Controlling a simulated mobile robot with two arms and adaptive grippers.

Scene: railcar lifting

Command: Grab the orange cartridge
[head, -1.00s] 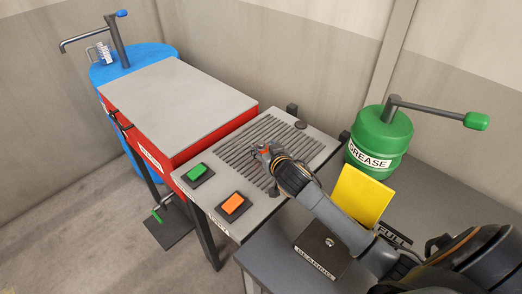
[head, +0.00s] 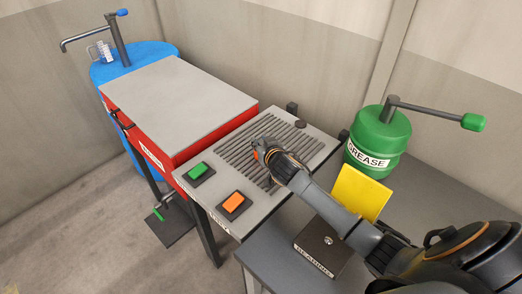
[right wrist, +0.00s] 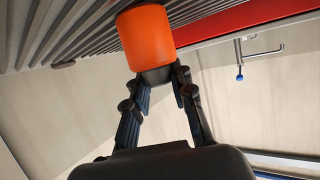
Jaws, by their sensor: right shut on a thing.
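The orange cartridge (right wrist: 146,38) is a short orange cylinder with a dark grey end. In the right wrist view my right gripper (right wrist: 159,80) is shut on that dark end, one finger on each side. The orange body sticks out beyond the fingertips, close to the ribbed grate. My left gripper is not in view.
The ribbed grate (head: 239,157) is set in a grey table with a green button (head: 198,170) and an orange button (head: 233,202). A red cabinet (head: 220,128) and blue barrel (head: 150,53) stand left. A green grease drum (head: 380,135), yellow plate (head: 360,190) and dark box (head: 322,246) stand right.

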